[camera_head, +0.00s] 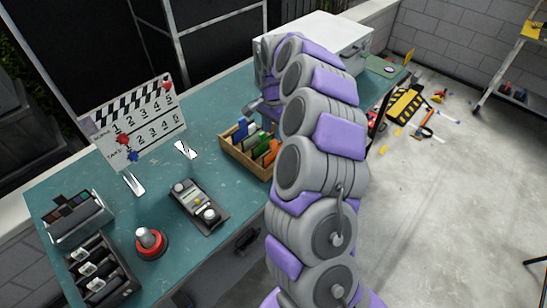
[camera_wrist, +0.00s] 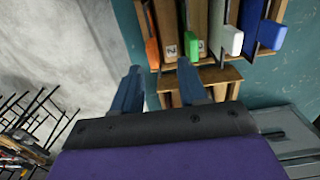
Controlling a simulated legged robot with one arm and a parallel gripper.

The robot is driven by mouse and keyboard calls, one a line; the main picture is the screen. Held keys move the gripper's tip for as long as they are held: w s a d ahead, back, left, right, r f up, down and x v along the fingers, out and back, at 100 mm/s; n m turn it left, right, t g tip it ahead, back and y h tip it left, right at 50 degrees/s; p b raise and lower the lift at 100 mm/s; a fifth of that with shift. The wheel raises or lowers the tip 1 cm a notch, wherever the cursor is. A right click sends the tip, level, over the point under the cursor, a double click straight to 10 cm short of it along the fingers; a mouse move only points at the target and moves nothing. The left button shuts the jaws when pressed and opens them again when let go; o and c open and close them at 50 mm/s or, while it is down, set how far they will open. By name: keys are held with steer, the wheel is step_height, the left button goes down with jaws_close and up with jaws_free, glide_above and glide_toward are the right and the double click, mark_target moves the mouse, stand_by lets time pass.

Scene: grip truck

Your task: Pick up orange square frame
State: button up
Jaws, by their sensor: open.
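A wooden box (camera_head: 232,149) on the teal workbench holds upright items with blue, green and orange parts. An orange item (camera_head: 271,152) stands at its right end, partly hidden by my arm. I cannot tell whether it is a square frame. In the wrist view an orange end (camera_wrist: 152,53) shows at the left of the wooden holder (camera_wrist: 180,68). My gripper (camera_wrist: 158,72) is open, its two dark blue fingers apart and nothing visibly held. The orange end lies just beyond the fingertips in the picture, nearer the left one.
Tools and a yellow-black piece (camera_head: 405,104) lie on the floor. The floor at right is mostly clear.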

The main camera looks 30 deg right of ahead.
mark_target(274, 147)
steer(key=f, duration=0.2)
steer(key=f+b, duration=0.1)
steer(key=f, duration=0.1)
steer(key=s+f+b, duration=0.1)
steer(key=f, duration=0.1)
steer(key=shift+a+f, duration=0.1)
steer(key=shift+f, duration=0.65)
steer(key=shift+r, duration=0.1)
steer(key=shift+c, duration=0.3)
jaws_close()
